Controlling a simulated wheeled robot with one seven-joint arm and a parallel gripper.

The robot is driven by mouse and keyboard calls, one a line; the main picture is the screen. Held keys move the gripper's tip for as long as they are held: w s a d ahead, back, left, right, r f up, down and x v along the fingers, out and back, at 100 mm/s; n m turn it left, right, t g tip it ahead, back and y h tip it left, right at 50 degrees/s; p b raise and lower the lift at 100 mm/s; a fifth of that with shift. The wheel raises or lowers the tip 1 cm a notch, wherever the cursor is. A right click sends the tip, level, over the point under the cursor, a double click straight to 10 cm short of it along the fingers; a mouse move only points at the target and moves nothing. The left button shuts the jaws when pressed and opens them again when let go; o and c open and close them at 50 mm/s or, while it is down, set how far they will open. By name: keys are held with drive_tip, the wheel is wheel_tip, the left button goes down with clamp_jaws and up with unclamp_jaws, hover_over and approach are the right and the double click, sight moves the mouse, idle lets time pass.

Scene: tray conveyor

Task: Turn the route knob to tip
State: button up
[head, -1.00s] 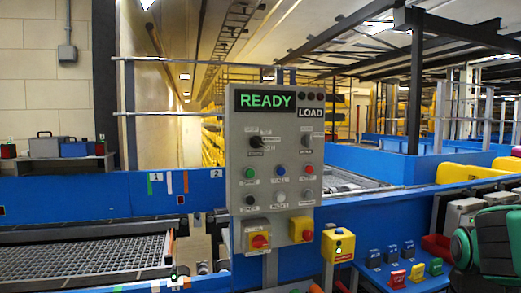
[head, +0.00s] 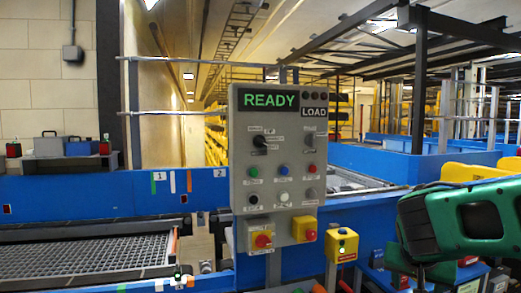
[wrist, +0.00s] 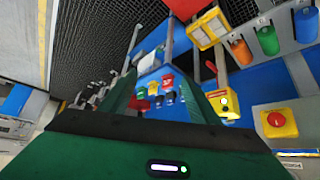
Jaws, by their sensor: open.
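The grey control panel (head: 280,170) stands upright in the middle of the head view, with a green READY display (head: 268,99) and a LOAD plate at the top. Its upper row has a black knob (head: 259,141) on the left, its pointer slanting up-left, and a grey knob (head: 309,139) on the right. Their small labels are too blurred to read, so I cannot tell which is the route knob. My gripper (head: 408,275) is at the lower right, clear of the panel. The wrist view shows its green fingers (wrist: 165,100) apart and empty.
A yellow button box (head: 341,245) stands between panel and gripper. A mesh tray (head: 85,259) lies on the conveyor at left. The air before the panel is clear.

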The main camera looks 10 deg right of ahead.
drive_tip(key=w+a+r+t+h, duration=0.2)
drive_tip(key=w+a+r+t, duration=0.15)
drive_tip(key=w+r, duration=0.5)
drive_tip(key=n+t+y, duration=0.2)
drive_tip(key=t+y, duration=0.3)
drive_tip(key=t, duration=0.8)
approach(262, 143)
drive_tip(key=x, duration=0.8)
drive_tip(key=shift+w+r, duration=0.1)
drive_tip(key=shift+w, duration=0.05)
drive_tip(key=shift+c, duration=0.3)
drive_tip(key=c, duration=1)
